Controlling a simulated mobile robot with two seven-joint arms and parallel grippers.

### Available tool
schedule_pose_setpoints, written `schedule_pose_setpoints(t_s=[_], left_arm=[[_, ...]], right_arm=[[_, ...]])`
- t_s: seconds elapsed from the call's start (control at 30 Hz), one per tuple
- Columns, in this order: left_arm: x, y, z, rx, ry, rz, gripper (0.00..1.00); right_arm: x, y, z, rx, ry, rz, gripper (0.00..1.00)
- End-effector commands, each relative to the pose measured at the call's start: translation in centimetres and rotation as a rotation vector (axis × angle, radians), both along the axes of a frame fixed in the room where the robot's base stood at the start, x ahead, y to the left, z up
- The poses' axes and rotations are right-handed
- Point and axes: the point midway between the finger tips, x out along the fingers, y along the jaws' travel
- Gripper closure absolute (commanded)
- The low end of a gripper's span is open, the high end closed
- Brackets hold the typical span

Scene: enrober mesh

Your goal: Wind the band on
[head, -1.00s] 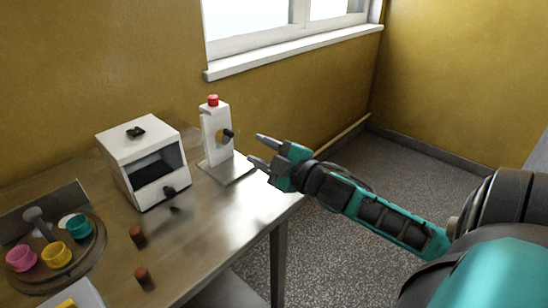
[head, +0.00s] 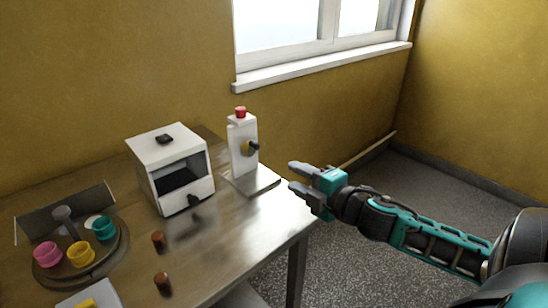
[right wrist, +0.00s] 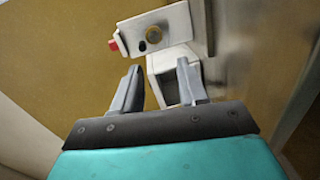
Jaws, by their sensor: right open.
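A white box machine (head: 150,183) with a dark front opening stands on the metal table. A black knob (head: 195,199) sits low on its front. To its right a white post (head: 243,160) stands upright on a flat base, with a red button (head: 240,111) on top and a black knob on a brass disc (head: 257,147) on its side. My right gripper (head: 291,177) is open and empty, right of the post and apart from it. In the right wrist view the post (right wrist: 180,22) and the box lie beyond the open fingers (right wrist: 158,68). I cannot make out a band. My left gripper is out of view.
Two small brown pieces (head: 158,240) stand on the table (head: 225,240) in front of the box. A round turntable (head: 112,262) with pink, yellow and teal cups is at the left. The window wall is behind; open floor (head: 340,250) lies right of the table.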

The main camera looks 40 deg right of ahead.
Motion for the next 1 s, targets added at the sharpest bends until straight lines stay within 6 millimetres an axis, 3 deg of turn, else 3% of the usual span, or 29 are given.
schedule_pose_setpoints(t_s=[0.03,0.2,0.4,0.6,1.0], left_arm=[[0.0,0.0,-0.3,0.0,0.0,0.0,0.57],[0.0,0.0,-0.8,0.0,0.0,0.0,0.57],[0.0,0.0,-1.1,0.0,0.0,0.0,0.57],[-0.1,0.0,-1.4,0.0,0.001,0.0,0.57],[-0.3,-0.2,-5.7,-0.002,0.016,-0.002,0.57]], right_arm=[[0.0,-0.3,-0.7,-0.213,0.024,0.018,0.58],[0.0,-1.1,-0.7,-0.93,0.007,0.069,0.58],[-0.1,-0.3,1.1,-1.507,-0.127,0.113,0.58],[-0.1,0.4,1.8,-1.696,-0.204,0.122,0.58],[2.6,0.6,1.6,-1.698,-0.207,0.116,0.58]])
